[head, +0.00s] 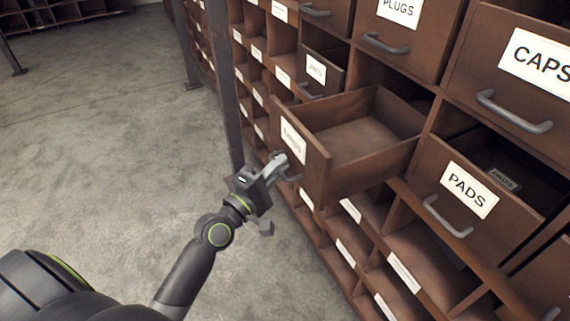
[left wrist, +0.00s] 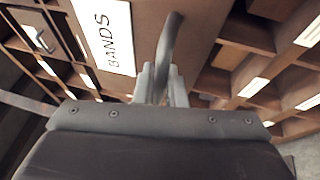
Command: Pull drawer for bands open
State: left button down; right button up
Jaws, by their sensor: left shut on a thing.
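The bands drawer (head: 312,150) is brown wood and stands pulled well out of the cabinet. Its inside shows empty in the head view. Its white label reads BANDS in the left wrist view (left wrist: 106,38). My left gripper (head: 281,170) is at the drawer's front and shut on its grey handle (head: 292,178). In the left wrist view the handle (left wrist: 170,45) runs down between the two fingers (left wrist: 160,85). My right gripper is in neither view.
The pads drawer (head: 478,190) stands partly out to the right. The caps drawer (head: 520,75) and plugs drawer (head: 400,40) are above. Open cubbies with white labels lie below. A dark post (head: 224,85) stands left of the drawer. The grey floor (head: 100,130) at left is clear.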

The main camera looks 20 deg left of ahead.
pick_arm(q)
jog(key=shift+f, duration=0.1)
jog(key=c, duration=1.5)
grip_release()
jog(key=b+v, duration=0.6)
jog(key=v, duration=1.1)
jog(key=shift+s+b, duration=0.25)
jog(key=shift+b, duration=0.1)
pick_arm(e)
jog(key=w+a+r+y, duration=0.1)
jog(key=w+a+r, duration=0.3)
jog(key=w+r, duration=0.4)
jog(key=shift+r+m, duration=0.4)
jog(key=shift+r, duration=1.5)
pick_arm(q)
jog(key=shift+a, duration=0.1)
